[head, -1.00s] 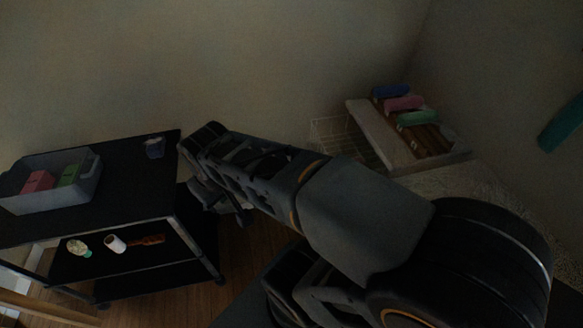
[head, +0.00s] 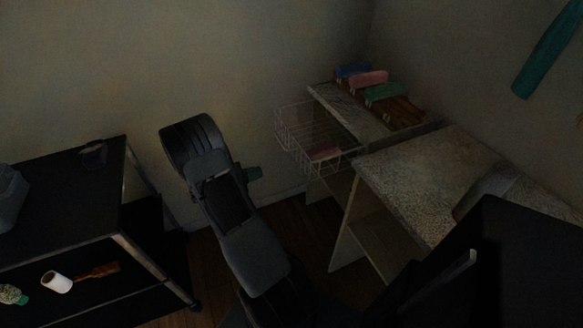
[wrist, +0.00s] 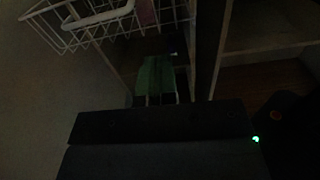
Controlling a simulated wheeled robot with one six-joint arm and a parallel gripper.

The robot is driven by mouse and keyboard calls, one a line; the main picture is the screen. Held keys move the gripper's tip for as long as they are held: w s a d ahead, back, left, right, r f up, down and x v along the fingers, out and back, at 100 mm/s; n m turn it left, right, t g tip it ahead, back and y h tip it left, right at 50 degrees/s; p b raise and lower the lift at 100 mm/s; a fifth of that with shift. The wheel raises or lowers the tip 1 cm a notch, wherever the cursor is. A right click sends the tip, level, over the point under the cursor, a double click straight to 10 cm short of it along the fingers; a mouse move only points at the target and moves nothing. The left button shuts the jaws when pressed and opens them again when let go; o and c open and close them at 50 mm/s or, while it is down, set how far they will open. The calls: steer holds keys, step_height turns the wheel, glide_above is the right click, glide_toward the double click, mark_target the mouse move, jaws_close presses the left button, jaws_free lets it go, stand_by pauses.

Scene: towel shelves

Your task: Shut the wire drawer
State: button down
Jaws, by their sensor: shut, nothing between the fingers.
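The white wire drawer (head: 292,134) sticks out to the left from the shelf unit (head: 340,105), so it stands open. A dull pink folded item (head: 323,153) lies in it. In the wrist view the drawer (wrist: 98,22) fills the top left, its wire front and floor seen from close by. I see no contact with the drawer.
Rolled blue, pink and green towels (head: 368,79) lie on top of the shelf unit. A speckled counter (head: 440,175) stands in front of it at right. A black cart (head: 70,200) stands at left. Wooden floor shows between cart and shelves.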

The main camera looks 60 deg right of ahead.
mark_target(301, 160)
steer(key=shift+h, duration=0.3)
steer(key=x, duration=0.9)
steer(key=f+x, duration=0.1)
steer(key=x, duration=0.4)
steer(key=shift+d, duration=0.25)
steer(key=shift+s, duration=0.1)
